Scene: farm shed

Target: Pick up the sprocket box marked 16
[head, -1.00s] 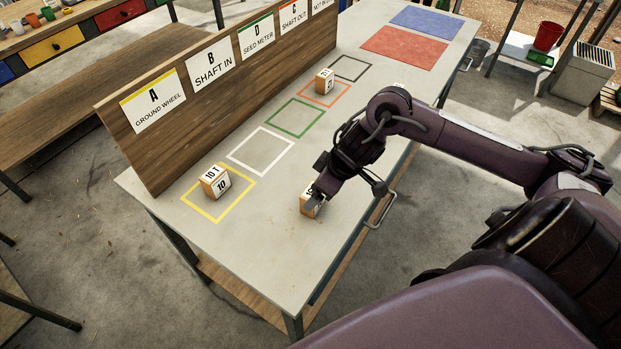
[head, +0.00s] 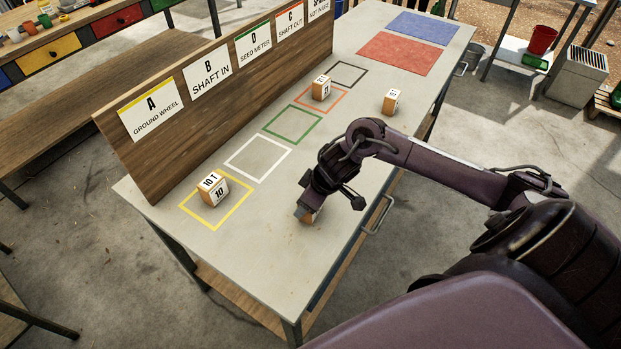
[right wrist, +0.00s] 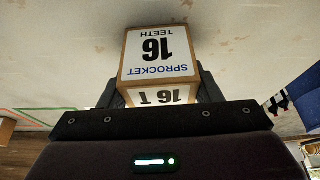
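The sprocket box marked 16 (right wrist: 158,55) fills the middle of the right wrist view, its white faces reading "SPROCKET 16 TEETH" and "16 T". In the head view only a small part of this box (head: 311,217) shows under my right gripper (head: 306,212), near the table's front edge. The dark fingers of my right gripper (right wrist: 160,95) stand on both sides of the box. I cannot tell whether they press on it or leave a small gap. Whether the box rests on the table is also unclear. My left gripper is not in view.
A box marked 10 (head: 212,189) sits in the yellow outline. Another box (head: 321,88) sits in the orange outline, and one more (head: 391,101) stands near the right table edge. A wooden sign board (head: 180,120) runs along the back. The white and green outlines are empty.

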